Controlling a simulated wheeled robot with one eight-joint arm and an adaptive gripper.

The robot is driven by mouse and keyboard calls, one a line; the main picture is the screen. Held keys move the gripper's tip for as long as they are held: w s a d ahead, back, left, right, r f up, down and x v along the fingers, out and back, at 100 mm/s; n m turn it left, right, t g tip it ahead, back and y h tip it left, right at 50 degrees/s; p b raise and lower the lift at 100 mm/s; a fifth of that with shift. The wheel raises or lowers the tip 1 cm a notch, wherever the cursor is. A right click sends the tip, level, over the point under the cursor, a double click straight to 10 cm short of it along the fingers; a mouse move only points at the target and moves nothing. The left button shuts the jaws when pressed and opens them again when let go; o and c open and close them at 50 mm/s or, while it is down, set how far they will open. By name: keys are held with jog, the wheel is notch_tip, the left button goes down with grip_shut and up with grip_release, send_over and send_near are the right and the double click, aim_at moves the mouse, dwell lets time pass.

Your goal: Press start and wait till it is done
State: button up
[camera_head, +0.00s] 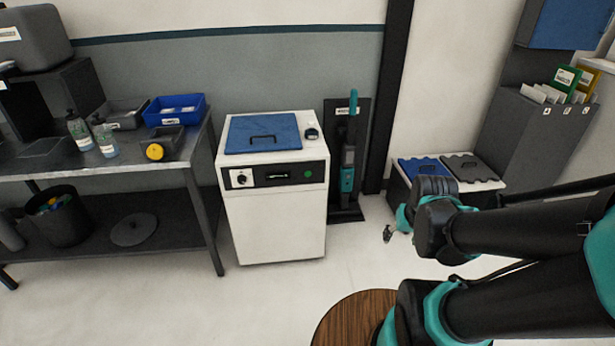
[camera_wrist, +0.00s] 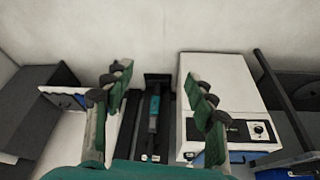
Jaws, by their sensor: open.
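A white cabinet machine (camera_head: 275,215) with a blue lid (camera_head: 262,133) stands against the back wall. Its black front panel carries a knob (camera_head: 241,179), a small display (camera_head: 276,176) and a round green button (camera_head: 308,174) at the right end. The lid lies flat on top. My gripper (camera_head: 388,233) hangs low to the right of the machine, apart from it. In the wrist view, which appears upside down, my gripper (camera_wrist: 158,88) is open and empty. The machine (camera_wrist: 222,82) shows at right there with its knob (camera_wrist: 258,128); a finger covers the panel's button end.
A teal-and-black upright tool (camera_head: 348,150) stands right of the machine. A metal bench (camera_head: 60,160) with bottles and bins is at left. Lidded bins (camera_head: 445,172) stand at right. A round wooden top (camera_head: 350,318) is in front. The floor before the machine is clear.

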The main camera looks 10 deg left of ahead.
grip_shut()
dwell(0.3)
dwell(1.2)
